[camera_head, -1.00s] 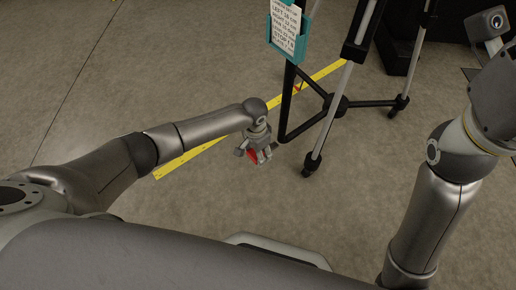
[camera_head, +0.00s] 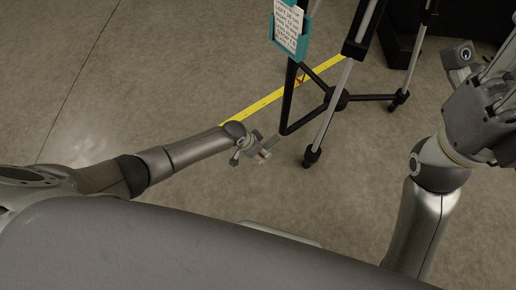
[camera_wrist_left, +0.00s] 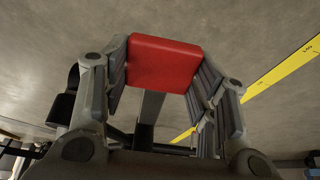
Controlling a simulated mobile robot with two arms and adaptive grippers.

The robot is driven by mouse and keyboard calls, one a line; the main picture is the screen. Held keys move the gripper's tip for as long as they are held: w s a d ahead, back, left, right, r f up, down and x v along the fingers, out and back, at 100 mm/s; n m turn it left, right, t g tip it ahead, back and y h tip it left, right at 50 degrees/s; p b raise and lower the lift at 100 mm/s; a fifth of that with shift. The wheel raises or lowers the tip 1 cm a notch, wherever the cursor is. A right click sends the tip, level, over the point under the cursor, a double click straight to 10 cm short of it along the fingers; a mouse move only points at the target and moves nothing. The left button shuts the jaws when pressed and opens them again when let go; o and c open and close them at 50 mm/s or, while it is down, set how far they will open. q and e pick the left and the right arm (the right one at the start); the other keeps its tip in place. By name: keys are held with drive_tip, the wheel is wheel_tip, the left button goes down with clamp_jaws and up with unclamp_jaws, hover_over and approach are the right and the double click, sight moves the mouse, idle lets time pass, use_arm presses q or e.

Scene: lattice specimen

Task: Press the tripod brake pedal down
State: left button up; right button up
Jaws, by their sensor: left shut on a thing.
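The red pedal (camera_wrist_left: 165,65) sits between the fingers of my left gripper (camera_wrist_left: 163,85) in the left wrist view. A dark grey bar runs beneath the pedal. In the head view my left gripper (camera_head: 260,152) is low beside the tripod, with only a small bit of red showing; it is shut on the pedal. The black tripod (camera_head: 340,98) stands on its legs to the right of it. From the head view I cannot tell how far down the pedal is. My right gripper (camera_head: 492,100) is raised at the right edge, partly cut off, apart from the tripod.
A teal-framed sign (camera_head: 290,28) hangs on the tripod. A yellow measuring strip (camera_head: 262,106) lies on the floor behind my left arm and the tripod. A black object (camera_head: 390,45) stands at the back right. The floor at the left is clear.

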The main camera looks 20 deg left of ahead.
use_arm(q)
drive_tip(key=shift+s+a+f, duration=0.15)
drive_tip(key=shift+s+f, duration=0.05)
drive_tip(key=shift+f, duration=0.1)
drive_tip(key=o, duration=1.4)
drive_tip(key=shift+o, duration=0.2)
drive_tip(key=shift+w, duration=0.1)
drive_tip(key=shift+r, duration=0.1)
drive_tip(key=shift+v, duration=0.8)
drive_tip(key=v, duration=1)
drive_tip(key=shift+r, duration=0.2)
